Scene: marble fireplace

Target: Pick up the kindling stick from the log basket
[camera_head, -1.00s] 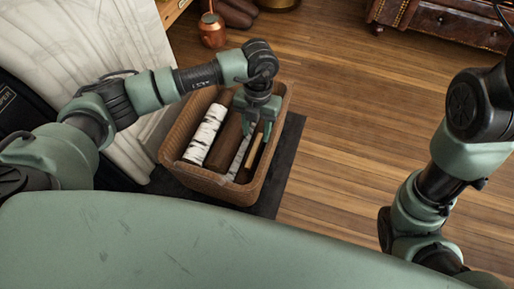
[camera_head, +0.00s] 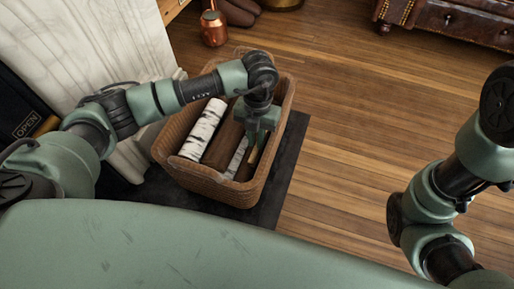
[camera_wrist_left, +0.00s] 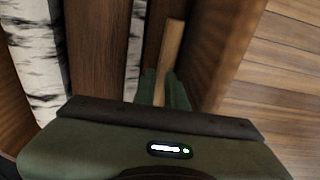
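The log basket (camera_head: 212,187) is brown and woven and stands left of centre in the head view. The kindling stick (camera_wrist_left: 173,42) is thin and light brown, and lies along the basket's right side. A bit of the stick (camera_head: 254,155) shows below my left gripper in the head view. My left gripper (camera_head: 256,138) is down inside the basket. In the left wrist view its green fingers (camera_wrist_left: 164,90) lie close against both sides of the stick, which seems to be held. The fingertips are partly hidden. My right gripper is out of view.
Beside the stick lie a brown log (camera_head: 224,143) and a white birch log (camera_head: 203,128), with another birch piece (camera_head: 237,158). The basket stands on a dark mat (camera_head: 284,165). A copper pot (camera_head: 213,28) is behind it.

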